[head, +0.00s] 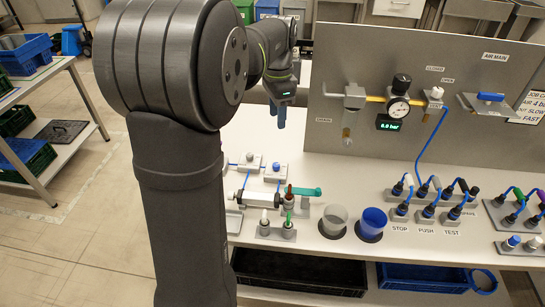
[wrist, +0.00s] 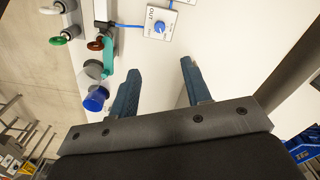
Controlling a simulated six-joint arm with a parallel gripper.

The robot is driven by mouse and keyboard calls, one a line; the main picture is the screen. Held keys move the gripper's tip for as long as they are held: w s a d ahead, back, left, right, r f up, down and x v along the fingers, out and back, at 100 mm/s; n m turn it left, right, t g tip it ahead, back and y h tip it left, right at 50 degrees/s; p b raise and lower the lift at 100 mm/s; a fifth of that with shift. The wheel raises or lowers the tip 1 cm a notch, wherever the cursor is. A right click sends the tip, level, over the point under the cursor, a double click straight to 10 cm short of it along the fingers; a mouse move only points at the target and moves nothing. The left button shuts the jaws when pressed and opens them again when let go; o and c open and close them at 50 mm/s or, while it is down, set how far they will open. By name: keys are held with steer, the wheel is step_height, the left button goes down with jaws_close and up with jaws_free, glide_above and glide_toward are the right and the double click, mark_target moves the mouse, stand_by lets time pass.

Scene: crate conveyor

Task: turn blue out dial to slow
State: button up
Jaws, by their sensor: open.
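The blue out dial (wrist: 160,27) sits on a white block marked OUT in the wrist view, with blue tubing beside it. Two small dial blocks show on the bench in the head view, and a blue-looking knob (head: 276,168) tops the nearer one. The pointer setting is too small to read. My gripper (wrist: 160,70) is open and empty, its two blue fingers spread, with the dial beyond the fingertips and between their lines. In the head view my gripper (head: 278,115) hangs above and behind the dial blocks, apart from them.
A clear cup (head: 334,218) and a blue cup (head: 374,218) stand to the right. An upright grey panel (head: 460,90) with gauge and valves borders the bench. Bench between dials and panel is clear.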

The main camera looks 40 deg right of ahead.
steer(key=n, duration=0.2)
glide_toward(277, 164)
steer(key=shift+n, duration=0.3)
step_height(277, 164, down, 8)
steer(key=shift+f, duration=0.25)
jaws_close()
